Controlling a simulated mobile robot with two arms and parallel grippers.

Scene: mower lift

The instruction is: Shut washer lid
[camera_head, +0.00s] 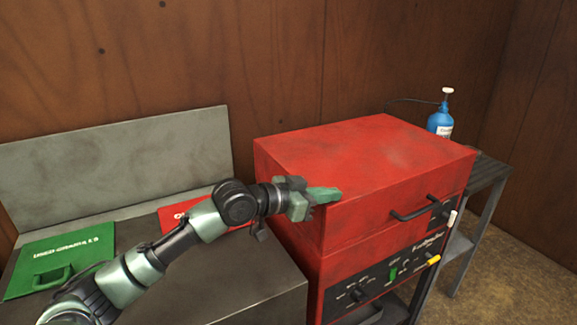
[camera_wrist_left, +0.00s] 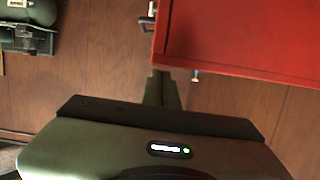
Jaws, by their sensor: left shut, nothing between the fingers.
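The washer is a red box with a red lid (camera_head: 375,150) that has a black bar handle (camera_head: 415,210) on its front. The lid lies down over the dark control panel (camera_head: 365,290), with no clear gap along the seam. My left gripper (camera_head: 328,195) is shut and empty, its green fingertips in front of the lid's near-left corner. I cannot tell whether they touch it. In the left wrist view, the shut fingers (camera_wrist_left: 165,88) are just below the edge of a red panel (camera_wrist_left: 240,35). My right gripper is not in view.
A dark bench (camera_head: 240,280) with a green hatch (camera_head: 75,250), a red hatch (camera_head: 185,213) and a grey backboard (camera_head: 120,155) stands to the left. A blue bottle (camera_head: 440,122) stands behind the washer, by a dark side table (camera_head: 488,172). Floor shows at the right.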

